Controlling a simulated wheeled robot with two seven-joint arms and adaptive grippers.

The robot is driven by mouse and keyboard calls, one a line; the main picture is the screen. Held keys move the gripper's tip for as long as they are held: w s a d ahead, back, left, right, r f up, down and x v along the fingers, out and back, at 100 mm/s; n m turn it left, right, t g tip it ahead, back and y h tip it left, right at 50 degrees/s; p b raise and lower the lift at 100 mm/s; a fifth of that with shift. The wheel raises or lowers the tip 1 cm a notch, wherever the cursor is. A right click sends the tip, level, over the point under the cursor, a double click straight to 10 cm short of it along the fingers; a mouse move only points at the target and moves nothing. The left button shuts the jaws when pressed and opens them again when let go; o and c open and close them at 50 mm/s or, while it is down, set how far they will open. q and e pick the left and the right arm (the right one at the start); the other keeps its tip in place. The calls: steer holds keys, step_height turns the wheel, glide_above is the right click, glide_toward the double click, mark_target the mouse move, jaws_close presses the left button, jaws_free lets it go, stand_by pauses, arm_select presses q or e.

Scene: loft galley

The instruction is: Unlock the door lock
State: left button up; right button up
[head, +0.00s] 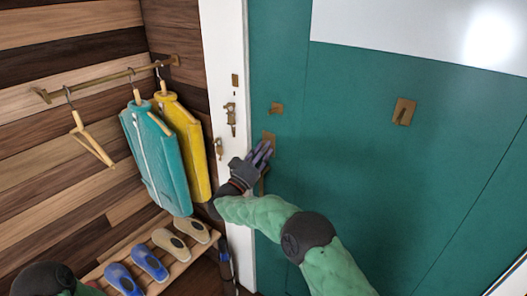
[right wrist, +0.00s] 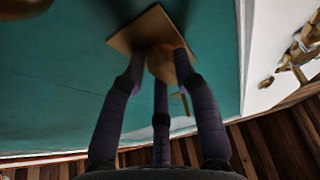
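The teal door (head: 340,130) stands closed against the white frame (head: 230,60). A brass lock plate (head: 268,137) sits near the door's edge, partly covered by my right gripper (head: 264,154). In the right wrist view, a square brass plate (right wrist: 124,38) carries a rounded brass knob (right wrist: 160,64). The three dark fingers of my right gripper (right wrist: 160,58) are spread around this knob, their tips close to the plate. Whether they touch the knob is unclear. A small brass bar shows below the knob. My left gripper is out of view.
A smaller brass fitting (head: 276,109) is above the lock, and another plate (head: 403,111) is farther right on the door. Brass catches (head: 231,118) are on the frame. Coats (head: 155,155) hang left, above a slatted shoe rack (head: 164,264) with shoes.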

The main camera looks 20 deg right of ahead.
steer(key=v, duration=1.2)
steer(key=shift+w+f, duration=0.1)
